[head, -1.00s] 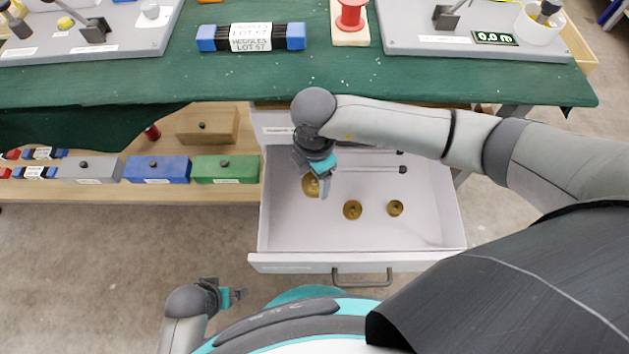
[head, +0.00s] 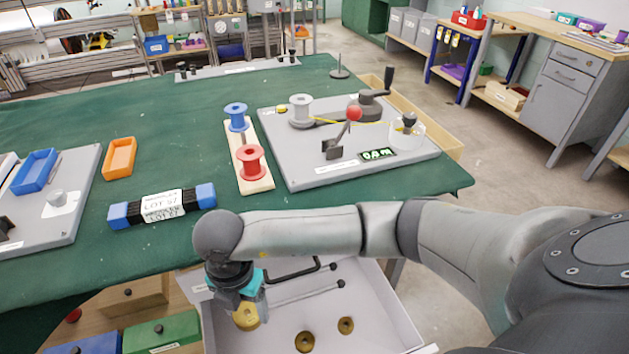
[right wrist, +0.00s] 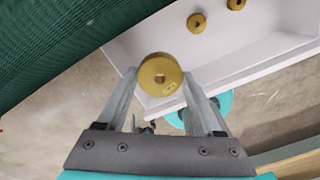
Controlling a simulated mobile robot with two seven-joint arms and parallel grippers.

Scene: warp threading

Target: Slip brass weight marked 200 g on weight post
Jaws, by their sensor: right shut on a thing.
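My right gripper (head: 243,303) is shut on a brass weight (head: 246,316), held above the open drawer's left part. In the right wrist view the weight (right wrist: 160,75) is a round disc with a centre hole, between the two fingertips (right wrist: 162,84). A small mark shows on its face but is too small to read. A grey disc with a thin upright rod, which looks like the weight post (head: 339,72), stands bare at the table's far edge, well away from my gripper. My left gripper is not in view.
Two more brass weights (head: 305,341) (head: 346,325) lie in the drawer (head: 385,320). The green table (head: 330,200) overhangs it. A grey board (head: 400,160) with a crank and a white cup, and a spool stand (head: 257,185), lie between my right arm and the rod.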

